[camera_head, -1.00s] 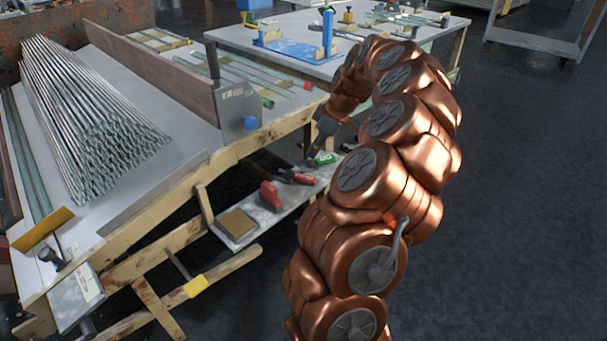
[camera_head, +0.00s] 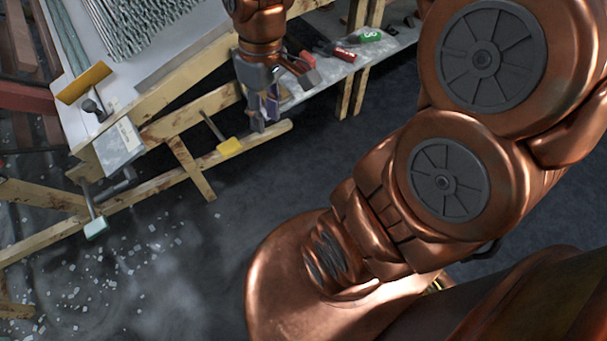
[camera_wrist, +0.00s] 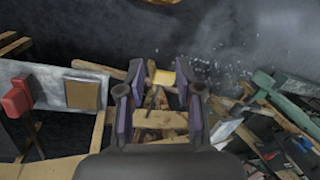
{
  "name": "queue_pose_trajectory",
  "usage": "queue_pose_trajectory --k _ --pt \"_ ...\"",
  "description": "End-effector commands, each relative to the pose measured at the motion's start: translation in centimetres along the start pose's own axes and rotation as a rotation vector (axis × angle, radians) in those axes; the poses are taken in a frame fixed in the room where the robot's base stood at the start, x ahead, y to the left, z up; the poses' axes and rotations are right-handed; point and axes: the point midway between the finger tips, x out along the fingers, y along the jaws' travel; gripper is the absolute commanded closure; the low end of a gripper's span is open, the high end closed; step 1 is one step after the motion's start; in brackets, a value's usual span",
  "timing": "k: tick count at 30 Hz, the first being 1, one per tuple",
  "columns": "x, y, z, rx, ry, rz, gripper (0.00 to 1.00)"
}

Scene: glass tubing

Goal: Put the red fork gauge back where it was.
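A red, dark-ended hand tool (camera_head: 345,54) lies on the low shelf beside a green-handled one (camera_head: 370,36). It looks like a fork gauge, but it is too small to be sure. A second red piece (camera_head: 307,58) shows on the shelf just behind my gripper. In the wrist view a red piece (camera_wrist: 17,98) stands on the shelf at the left edge. My gripper (camera_head: 264,115) points down near the shelf's near end. In the wrist view my gripper's fingers (camera_wrist: 160,72) are apart with nothing held between them.
The pale low shelf (camera_wrist: 45,84) carries a brown square pad (camera_wrist: 84,93). A wooden beam with a yellow clamp (camera_head: 229,147) runs below. The bench above holds glass tubes (camera_head: 140,22) and a yellow-handled piece (camera_head: 84,82). White bits litter the open floor (camera_head: 150,262).

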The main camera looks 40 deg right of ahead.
Motion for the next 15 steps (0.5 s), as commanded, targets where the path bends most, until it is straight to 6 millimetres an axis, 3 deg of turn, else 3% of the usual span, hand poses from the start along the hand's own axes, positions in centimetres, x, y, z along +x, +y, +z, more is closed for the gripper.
queue_pose_trajectory --k 3,6,10,15 --pt "2.2 -3.1 4.7 0.1 -0.095 0.036 0.65" --pt "3.7 -4.5 8.1 0.192 -0.156 0.064 0.65" --pt "4.9 -5.4 11.0 0.282 -0.199 0.092 0.65" --pt "5.5 -5.7 12.3 0.33 -0.219 0.105 0.65"
